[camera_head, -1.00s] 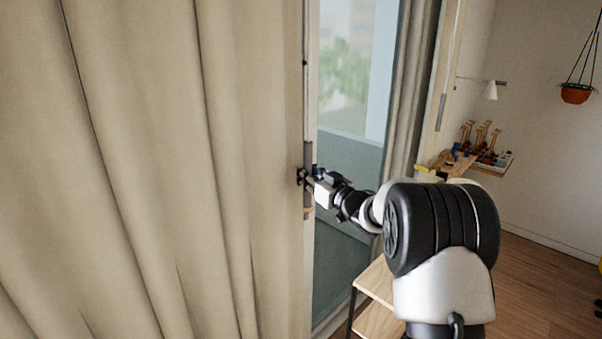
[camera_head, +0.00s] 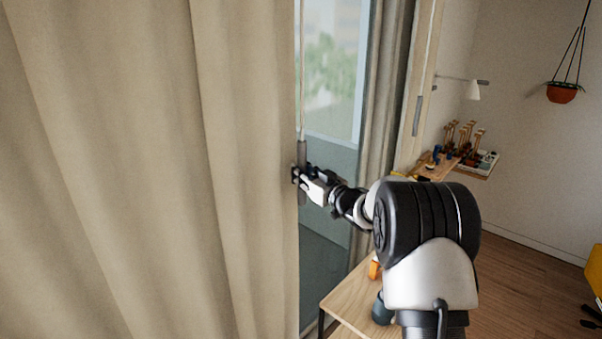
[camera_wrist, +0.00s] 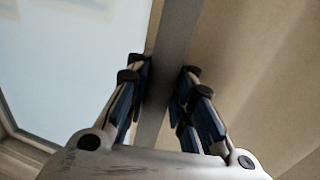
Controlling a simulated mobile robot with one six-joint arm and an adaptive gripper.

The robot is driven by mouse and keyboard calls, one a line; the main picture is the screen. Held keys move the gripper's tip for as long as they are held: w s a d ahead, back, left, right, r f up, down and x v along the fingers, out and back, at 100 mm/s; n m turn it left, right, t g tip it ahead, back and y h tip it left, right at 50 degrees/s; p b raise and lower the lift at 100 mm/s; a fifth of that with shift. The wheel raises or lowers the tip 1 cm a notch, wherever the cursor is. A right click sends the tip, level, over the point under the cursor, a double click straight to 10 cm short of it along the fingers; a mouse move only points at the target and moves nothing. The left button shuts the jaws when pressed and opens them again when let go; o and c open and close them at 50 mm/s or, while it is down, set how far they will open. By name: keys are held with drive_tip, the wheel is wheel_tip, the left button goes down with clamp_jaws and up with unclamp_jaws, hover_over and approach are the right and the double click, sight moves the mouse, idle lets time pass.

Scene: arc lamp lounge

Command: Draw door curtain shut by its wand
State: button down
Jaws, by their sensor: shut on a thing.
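The beige door curtain (camera_head: 120,170) fills the left half of the head view and hangs in folds. Its free edge is beside the thin wand (camera_head: 302,70), which has a thicker grey grip. In the wrist view the wand's grey grip (camera_wrist: 177,40) runs between the fingers, with the curtain (camera_wrist: 260,60) on the right. My gripper (camera_head: 298,174) is shut on the wand; its fingers (camera_wrist: 168,85) are on both sides of the grip. The glass door (camera_head: 332,90) shows uncovered between the curtain's edge and a second, bunched curtain part (camera_head: 384,90).
A low wooden table (camera_head: 350,300) stands under my arm, with an orange item (camera_head: 374,268) on it. A wall shelf (camera_head: 435,168) with small objects is at right. A hanging pot (camera_head: 562,92) and yellow furniture (camera_head: 594,268) are farther right. Open wood floor (camera_head: 520,290) lies right.

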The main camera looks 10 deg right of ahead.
drive_tip(key=shift+d+f, duration=0.2)
drive_tip(key=shift+d, duration=0.05)
drive_tip(key=c, duration=1.9)
unclamp_jaws()
drive_tip(key=shift+o, duration=1.1)
drive_tip(key=shift+s+d, duration=0.1)
drive_tip(key=shift+d, duration=0.05)
drive_tip(key=shift+r, duration=0.1)
drive_tip(key=v, duration=1.2)
drive_tip(key=shift+r, duration=0.1)
